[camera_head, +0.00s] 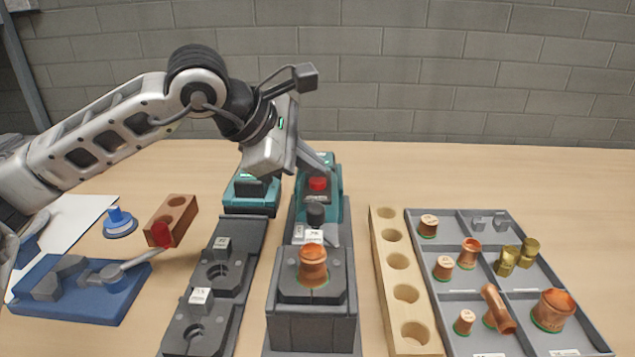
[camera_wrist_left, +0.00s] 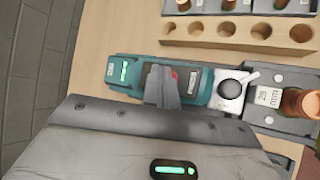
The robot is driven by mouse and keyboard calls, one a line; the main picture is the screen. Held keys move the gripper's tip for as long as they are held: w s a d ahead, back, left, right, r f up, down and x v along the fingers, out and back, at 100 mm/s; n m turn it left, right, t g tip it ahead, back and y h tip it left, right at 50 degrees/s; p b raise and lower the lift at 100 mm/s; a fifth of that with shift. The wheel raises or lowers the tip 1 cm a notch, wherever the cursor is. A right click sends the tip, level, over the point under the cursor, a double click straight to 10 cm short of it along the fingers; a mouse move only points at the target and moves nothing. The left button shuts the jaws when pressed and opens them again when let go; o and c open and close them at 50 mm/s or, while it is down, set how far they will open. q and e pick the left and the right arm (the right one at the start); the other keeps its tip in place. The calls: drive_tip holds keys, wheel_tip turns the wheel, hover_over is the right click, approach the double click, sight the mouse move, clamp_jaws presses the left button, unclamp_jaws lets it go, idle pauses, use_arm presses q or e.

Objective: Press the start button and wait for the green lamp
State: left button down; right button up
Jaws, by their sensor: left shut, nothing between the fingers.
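The teal press machine (camera_head: 333,190) stands at the back of the middle grey fixture. Its red start button (camera_head: 317,184) shows just below my left gripper (camera_head: 326,160), and only an edge of it (camera_wrist_left: 174,75) shows in the left wrist view. My left gripper (camera_wrist_left: 162,88) is shut and empty, with its fingertips over the machine right beside the button. I cannot tell whether they touch it. A small green lit patch (camera_wrist_left: 124,70) shows on the machine's teal housing (camera_wrist_left: 92,75). A copper fitting (camera_head: 313,265) stands in the grey block in front. My right gripper is not in view.
A second teal unit (camera_head: 246,194) stands left of the machine on another grey fixture (camera_head: 235,255). A wooden rack with holes (camera_head: 384,240) and a grey tray (camera_head: 450,281) of copper and brass fittings lie right. A blue clamp base (camera_head: 60,300) lies left.

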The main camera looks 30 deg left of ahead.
sight(310, 182)
use_arm(q)
drive_tip(key=shift+f+b, duration=0.45)
drive_tip(key=shift+b, duration=0.1)
idle(0.6)
drive_tip(key=shift+r, duration=0.1)
drive_tip(key=shift+r+p, duration=0.55)
drive_tip(key=shift+r, duration=0.25)
drive_tip(key=shift+r+p, duration=1.8)
drive_tip(key=shift+r, duration=0.75)
drive_tip(key=shift+f, duration=0.1)
